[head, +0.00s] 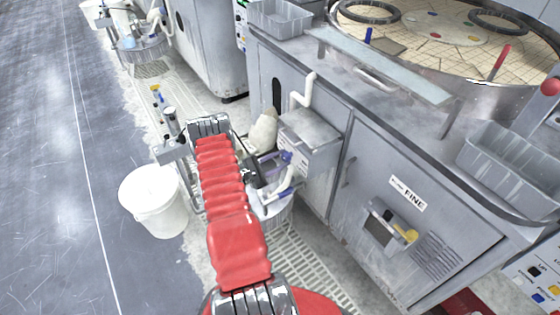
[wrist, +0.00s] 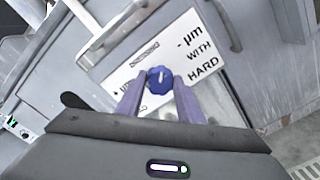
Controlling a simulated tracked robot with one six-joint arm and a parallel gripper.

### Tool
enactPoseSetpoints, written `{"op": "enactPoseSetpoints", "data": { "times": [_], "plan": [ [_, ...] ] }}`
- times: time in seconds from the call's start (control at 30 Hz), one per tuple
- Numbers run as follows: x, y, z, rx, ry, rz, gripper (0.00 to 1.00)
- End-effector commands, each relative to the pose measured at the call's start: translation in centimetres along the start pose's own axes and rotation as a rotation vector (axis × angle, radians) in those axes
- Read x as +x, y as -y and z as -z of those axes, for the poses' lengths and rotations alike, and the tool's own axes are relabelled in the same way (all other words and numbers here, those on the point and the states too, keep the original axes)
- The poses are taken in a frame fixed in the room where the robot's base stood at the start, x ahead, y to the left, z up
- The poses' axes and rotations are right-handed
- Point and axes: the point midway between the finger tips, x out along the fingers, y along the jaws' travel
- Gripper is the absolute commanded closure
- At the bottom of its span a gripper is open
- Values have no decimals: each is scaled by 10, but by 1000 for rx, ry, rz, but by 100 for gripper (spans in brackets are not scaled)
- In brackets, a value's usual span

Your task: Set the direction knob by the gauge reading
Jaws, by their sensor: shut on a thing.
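In the wrist view, the blue direction knob (wrist: 159,80) sits on a white placard (wrist: 197,75) with "- µm", "WITH" and "HARD" at its right. A short white mark on the knob points roughly up in the picture. My gripper (wrist: 160,88) has its two purple fingers shut on the knob, one on each side. Part of the placard's left text is hidden by a finger. In the head view, my gripper (head: 287,174) is at a grey box (head: 312,133) on the cabinet front. The knob is not clear there. I cannot make out a gauge reading in either view.
The cabinet (head: 372,175) with a "FINE" label stands right of my arm. Its platen (head: 450,50) is on top. Grey bins (head: 512,165) sit on the edge. A white bucket (head: 153,200) stands at left. The blue-grey floor further left is clear.

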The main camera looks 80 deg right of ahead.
Motion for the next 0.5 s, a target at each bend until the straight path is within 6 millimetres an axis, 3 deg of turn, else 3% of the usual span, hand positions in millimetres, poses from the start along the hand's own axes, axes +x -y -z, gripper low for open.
{"op": "enactPoseSetpoints", "data": {
  "times": [0.07, 0.1, 0.33, 0.5],
  "plan": [
    [1, 0, 0, 2, -1, 2, 89],
    [1, 0, 0, 2, -1, 2, 65],
    [1, 0, 0, 0, 0, 1, 49],
    [0, 0, 0, 0, 0, 1, 48]
  ]
}}
